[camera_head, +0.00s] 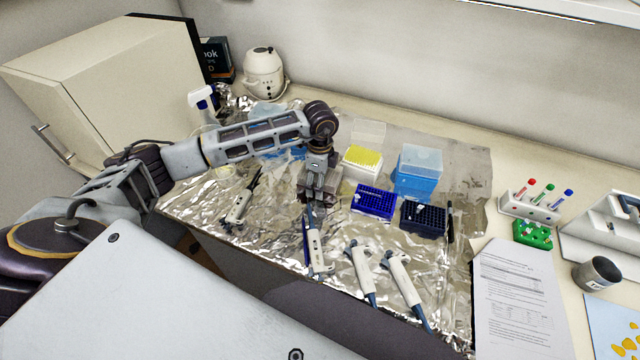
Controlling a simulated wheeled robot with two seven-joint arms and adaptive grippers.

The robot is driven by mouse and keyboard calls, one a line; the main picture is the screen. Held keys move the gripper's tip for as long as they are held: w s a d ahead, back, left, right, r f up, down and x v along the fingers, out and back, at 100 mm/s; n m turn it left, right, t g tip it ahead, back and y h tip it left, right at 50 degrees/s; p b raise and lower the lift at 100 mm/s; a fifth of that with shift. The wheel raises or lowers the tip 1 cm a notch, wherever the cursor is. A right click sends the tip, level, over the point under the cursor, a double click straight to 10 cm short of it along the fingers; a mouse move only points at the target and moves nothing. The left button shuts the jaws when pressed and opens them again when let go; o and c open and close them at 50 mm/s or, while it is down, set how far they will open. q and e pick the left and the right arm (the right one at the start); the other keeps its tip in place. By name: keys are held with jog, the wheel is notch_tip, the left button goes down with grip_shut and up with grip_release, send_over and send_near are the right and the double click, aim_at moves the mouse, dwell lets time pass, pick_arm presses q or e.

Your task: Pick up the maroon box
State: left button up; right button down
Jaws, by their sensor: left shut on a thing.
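My left gripper (319,190) points down over the foil-covered bench, left of the yellow-topped tip box. It is shut on a small box-like thing that its fingers mostly hide. What shows there is dull and greyish brown, so the maroon colour is hard to make out. No other maroon box shows on the bench. I cannot tell whether the held thing still touches the foil. My right gripper is not in view.
A yellow tip box (362,161), a blue rack (373,201) and a dark navy rack (424,217) stand right of the gripper. A white pipette (314,246) lies just in front, with others nearby. A cabinet (110,85) stands at the left.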

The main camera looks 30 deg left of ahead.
pick_arm(q)
jog(key=shift+c, duration=1)
jog(key=shift+r, duration=0.15)
notch_tip(320, 180, up, 10)
jog(key=shift+f+b, duration=0.15)
jog(key=shift+b, duration=0.55)
